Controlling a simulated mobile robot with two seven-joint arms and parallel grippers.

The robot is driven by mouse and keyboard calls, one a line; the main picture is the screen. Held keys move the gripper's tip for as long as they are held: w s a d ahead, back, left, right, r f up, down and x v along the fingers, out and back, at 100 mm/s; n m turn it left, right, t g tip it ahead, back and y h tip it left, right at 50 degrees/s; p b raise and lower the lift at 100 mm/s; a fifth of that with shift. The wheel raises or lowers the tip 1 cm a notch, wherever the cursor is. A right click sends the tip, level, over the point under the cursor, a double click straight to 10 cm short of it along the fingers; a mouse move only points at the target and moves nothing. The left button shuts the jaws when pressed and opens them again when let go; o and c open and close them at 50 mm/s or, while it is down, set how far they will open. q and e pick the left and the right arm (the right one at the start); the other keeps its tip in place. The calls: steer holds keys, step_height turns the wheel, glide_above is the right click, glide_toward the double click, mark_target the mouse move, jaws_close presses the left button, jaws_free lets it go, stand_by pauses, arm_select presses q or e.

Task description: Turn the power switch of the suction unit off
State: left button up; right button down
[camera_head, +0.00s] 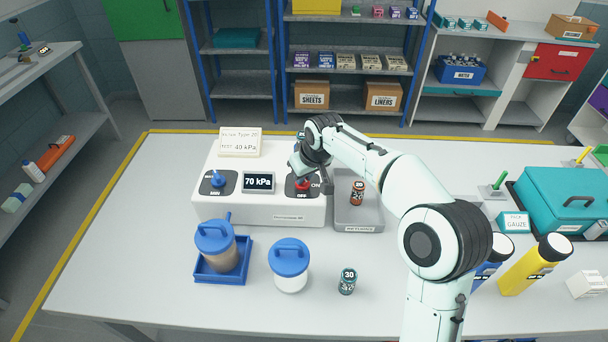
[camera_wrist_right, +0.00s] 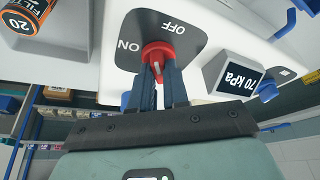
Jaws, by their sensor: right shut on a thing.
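The suction unit (camera_head: 250,205) is a white box on the table, with a blue knob (camera_head: 218,180) at left and a display (camera_head: 258,182) reading 70 kPa. Its red power switch (camera_head: 303,184) sits on a dark plate marked ON and OFF. In the right wrist view the switch (camera_wrist_right: 158,52) is between the fingertips of my right gripper (camera_wrist_right: 159,76), which is shut on it. The ON and OFF marks show there, but I cannot tell surely which one the switch points to. My left gripper is not in view.
A grey tray (camera_head: 358,215) with an orange-black canister (camera_head: 357,190) adjoins the unit's right side. A blue-lidded jar (camera_head: 216,248) in a blue holder, a white jar (camera_head: 290,274) and a teal canister (camera_head: 347,281) stand in front. A card (camera_head: 240,142) stands on the unit.

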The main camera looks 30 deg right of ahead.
steer(key=m+h, duration=0.1)
steer(key=m, duration=0.2)
steer(key=m+h, duration=0.1)
steer(key=m, duration=0.2)
steer(key=shift+a+m+g+h, duration=0.2)
steer(key=shift+m+g+h, duration=0.1)
steer(key=shift+m+g, duration=0.1)
stand_by(0.4)
steer(key=c, duration=1.1)
jaws_free()
steer(key=v, duration=1.3)
steer(key=shift+r+p, duration=0.2)
steer(key=shift+p, duration=0.15)
